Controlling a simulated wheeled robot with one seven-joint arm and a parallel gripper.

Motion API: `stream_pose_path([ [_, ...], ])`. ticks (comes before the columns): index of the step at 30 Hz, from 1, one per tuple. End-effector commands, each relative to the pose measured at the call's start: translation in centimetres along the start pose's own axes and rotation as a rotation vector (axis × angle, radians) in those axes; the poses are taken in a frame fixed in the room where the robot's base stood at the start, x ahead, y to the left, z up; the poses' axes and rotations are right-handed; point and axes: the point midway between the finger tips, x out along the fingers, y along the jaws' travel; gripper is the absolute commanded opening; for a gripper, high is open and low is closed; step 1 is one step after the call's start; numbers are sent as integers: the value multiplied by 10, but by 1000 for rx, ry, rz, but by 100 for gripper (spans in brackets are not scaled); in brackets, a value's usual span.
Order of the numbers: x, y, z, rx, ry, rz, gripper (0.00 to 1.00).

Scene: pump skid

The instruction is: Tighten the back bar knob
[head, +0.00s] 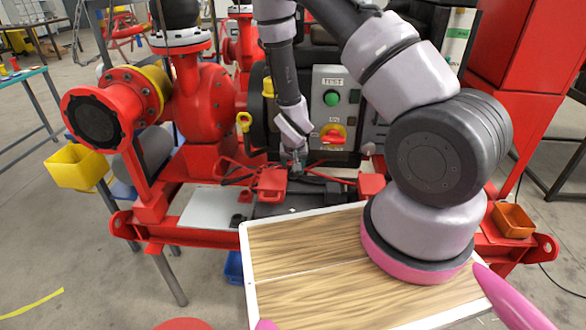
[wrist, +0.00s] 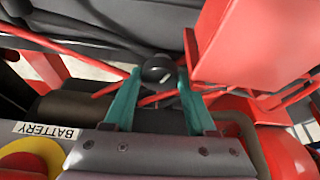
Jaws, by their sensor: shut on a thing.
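A round black knob (wrist: 158,69) with a pale mark shows in the wrist view, at a dark bar beside red metal parts. I take it to be the back bar knob. My gripper (wrist: 160,79) has its two teal fingers on either side of the knob and is shut on it. In the head view my gripper (head: 297,163) points down in front of the control panel, low among the red frame parts. The knob is too small and covered there to make out.
The control panel (head: 332,90) with a green button and a red-yellow switch stands close behind my gripper. Red brackets (head: 272,182) lie close around it. A red pump (head: 205,105) is at left. A BATTERY label (wrist: 47,131) shows in the wrist view.

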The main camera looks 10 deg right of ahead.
Motion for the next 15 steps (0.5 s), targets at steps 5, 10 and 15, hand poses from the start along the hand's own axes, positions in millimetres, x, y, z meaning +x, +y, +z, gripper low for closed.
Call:
stream_pose_path([
  [5,0,1,-1,-75,1,-32,1],
  [10,0,1,-1,-117,2,-50,1],
  [15,0,1,-1,-136,2,-57,1],
])
